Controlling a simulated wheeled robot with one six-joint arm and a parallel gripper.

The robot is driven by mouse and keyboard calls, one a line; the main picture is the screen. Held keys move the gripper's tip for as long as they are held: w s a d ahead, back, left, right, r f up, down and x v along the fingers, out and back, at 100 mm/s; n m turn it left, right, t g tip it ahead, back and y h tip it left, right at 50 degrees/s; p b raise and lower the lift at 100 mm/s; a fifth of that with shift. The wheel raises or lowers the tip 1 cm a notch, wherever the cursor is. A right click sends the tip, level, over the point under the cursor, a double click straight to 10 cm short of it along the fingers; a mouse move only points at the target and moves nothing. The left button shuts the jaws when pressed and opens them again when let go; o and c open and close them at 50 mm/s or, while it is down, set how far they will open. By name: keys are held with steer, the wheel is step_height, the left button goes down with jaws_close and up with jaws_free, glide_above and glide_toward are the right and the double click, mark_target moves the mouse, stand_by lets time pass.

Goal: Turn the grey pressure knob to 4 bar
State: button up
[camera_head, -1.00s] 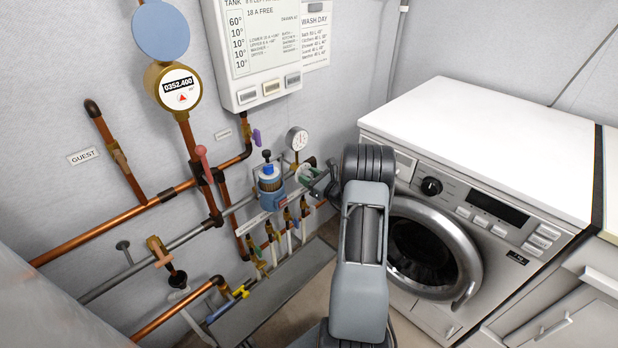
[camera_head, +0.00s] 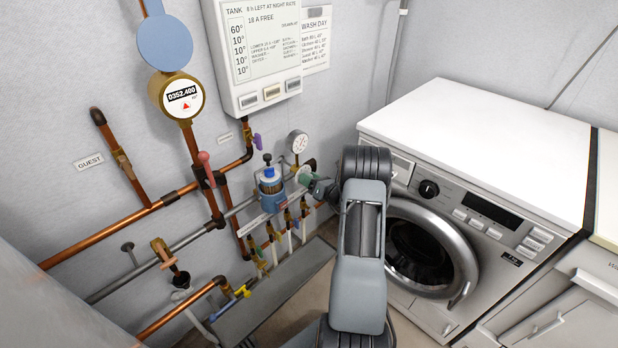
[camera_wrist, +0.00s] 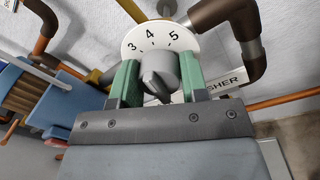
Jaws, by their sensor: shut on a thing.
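The grey pressure knob (camera_wrist: 158,72) sits in front of a white dial (camera_wrist: 132,42) in the wrist view. The numbers 3, 4 and 5 show along the dial's upper edge, with 4 near the top. A darker ridge crosses the knob's face. I cannot tell for sure which number the knob points to. My gripper (camera_wrist: 158,66) is shut on the knob, with one green finger on each side. In the head view my gripper (camera_head: 305,177) is at the pipework, left of the washing machine. The knob cannot be made out there.
A blue-topped filter (camera_head: 270,188) stands close left of my gripper. A round gauge (camera_head: 297,142) is just above it. Copper pipes and several small valves (camera_head: 280,228) crowd the wall below. The washing machine (camera_head: 460,220) stands close to my arm's right.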

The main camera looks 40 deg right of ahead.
steer(key=shift+m, duration=0.6)
steer(key=o, duration=0.9)
steer(key=p+v, duration=0.1)
steer(key=v, duration=1.3)
steer(key=shift+a+r, duration=0.1)
